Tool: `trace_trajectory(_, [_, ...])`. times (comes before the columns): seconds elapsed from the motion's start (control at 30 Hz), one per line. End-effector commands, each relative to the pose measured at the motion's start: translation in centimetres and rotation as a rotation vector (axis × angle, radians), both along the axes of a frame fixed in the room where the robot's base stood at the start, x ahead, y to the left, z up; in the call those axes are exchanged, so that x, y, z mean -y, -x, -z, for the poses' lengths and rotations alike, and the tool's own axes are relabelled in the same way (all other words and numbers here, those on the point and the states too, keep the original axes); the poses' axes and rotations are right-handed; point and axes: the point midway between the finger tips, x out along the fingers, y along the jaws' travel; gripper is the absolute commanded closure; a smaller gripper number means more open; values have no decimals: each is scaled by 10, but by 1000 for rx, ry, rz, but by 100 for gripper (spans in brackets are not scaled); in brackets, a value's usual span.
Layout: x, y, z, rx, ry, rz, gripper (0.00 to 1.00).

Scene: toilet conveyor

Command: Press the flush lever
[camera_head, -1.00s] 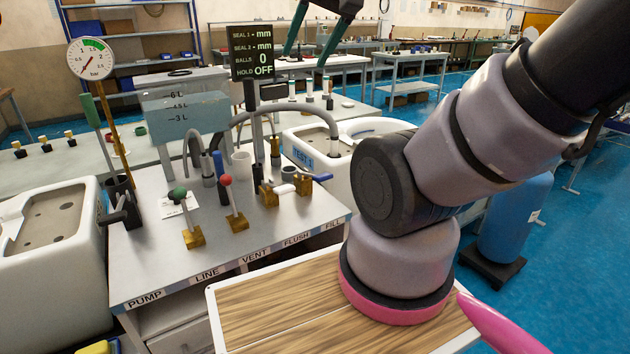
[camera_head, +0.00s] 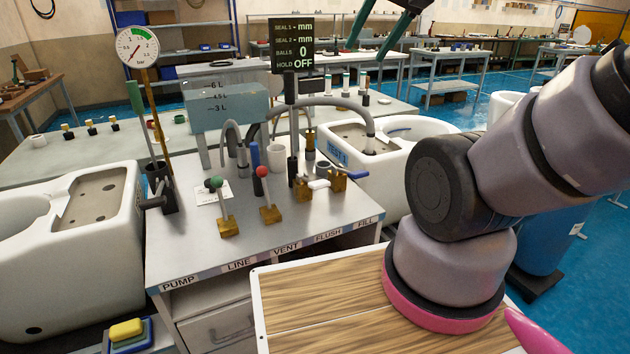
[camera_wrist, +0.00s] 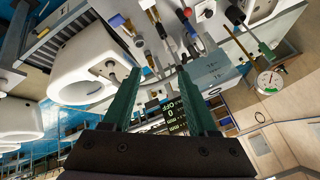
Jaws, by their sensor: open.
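The flush lever looks to be the white lever (camera_head: 318,184) on a brass valve, above the FLUSH label (camera_head: 328,235) at the front of the grey test bench (camera_head: 180,252). A blue lever (camera_head: 336,174) on another brass valve stands close by on its right. My gripper (camera_head: 364,52) shows at the top of the head view, its green fingers apart and empty, high above the bench. In the wrist view my gripper (camera_wrist: 158,76) is open, with the bench seen at a steep tilt beyond. I cannot tell the flush lever there for certain.
A red-knobbed lever (camera_head: 267,195) and a green-knobbed lever (camera_head: 221,205) stand left of it. A grey hose (camera_head: 345,103) arches behind, near the display (camera_head: 291,45). A gauge (camera_head: 138,47) stands at left. White toilet bodies (camera_head: 75,260) flank the bench.

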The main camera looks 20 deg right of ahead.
Motion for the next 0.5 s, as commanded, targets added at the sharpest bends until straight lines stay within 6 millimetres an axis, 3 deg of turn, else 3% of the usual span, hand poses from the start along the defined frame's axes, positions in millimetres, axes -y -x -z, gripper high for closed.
trace_trajectory(0.03, [0, 0, 0, -2, 3, -3, 64])
trace_trajectory(0.1, [-1, -3, 1, -9, 17, -21, 91])
trace_trajectory(0.13, [-1, -5, 1, -15, 28, -34, 100])
trace_trajectory(0.27, [-4, -18, 7, -63, 120, -151, 100])
trace_trajectory(0.5, [-14, -59, 30, -201, 347, -543, 100])
